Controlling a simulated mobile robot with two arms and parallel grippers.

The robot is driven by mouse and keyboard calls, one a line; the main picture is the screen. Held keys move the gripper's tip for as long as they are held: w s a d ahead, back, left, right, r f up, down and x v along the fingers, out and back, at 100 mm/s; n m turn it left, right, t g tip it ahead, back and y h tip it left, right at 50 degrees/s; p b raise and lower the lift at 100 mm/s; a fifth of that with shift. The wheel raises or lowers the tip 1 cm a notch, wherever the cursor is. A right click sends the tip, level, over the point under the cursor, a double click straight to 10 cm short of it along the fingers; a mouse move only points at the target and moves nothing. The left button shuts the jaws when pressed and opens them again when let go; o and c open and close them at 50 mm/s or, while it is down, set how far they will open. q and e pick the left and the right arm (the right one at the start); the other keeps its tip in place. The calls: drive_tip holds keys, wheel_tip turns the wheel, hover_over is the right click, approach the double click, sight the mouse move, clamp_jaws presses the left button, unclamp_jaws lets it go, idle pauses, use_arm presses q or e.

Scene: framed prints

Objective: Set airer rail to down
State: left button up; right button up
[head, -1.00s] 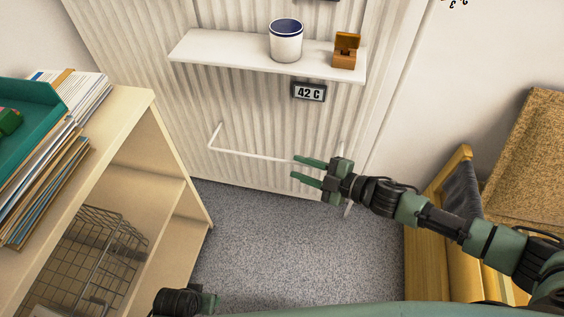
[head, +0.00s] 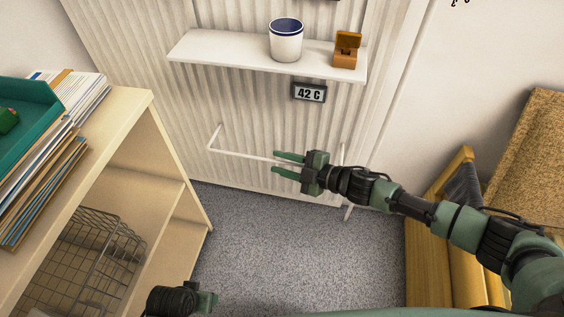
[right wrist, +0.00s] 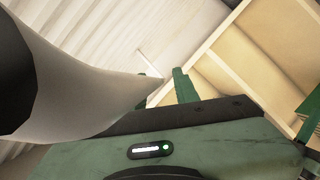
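The airer rail (head: 240,154) is a thin white U-shaped bar standing out from the ribbed white panel, below the shelf. In the head view my right gripper (head: 274,162) is at the middle of its front bar, fingers pointing left and apart. The bar seems to run between the fingers; contact cannot be told. In the right wrist view a large pale curved shape, likely the rail up close (right wrist: 85,85), runs toward the green fingers (right wrist: 165,88) and hides part of them. My left gripper (head: 207,301) shows only partly at the bottom edge; its fingers cannot be made out.
A white shelf (head: 220,54) above holds a white cup (head: 286,42) and a small brown box (head: 346,52). A display (head: 309,92) reads 42 C. A cream bookcase (head: 135,130) stands left, a wooden chair (head: 440,215) right. Grey carpet (head: 300,250) between them is clear.

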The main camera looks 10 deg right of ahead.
clamp_jaws()
idle(1.3)
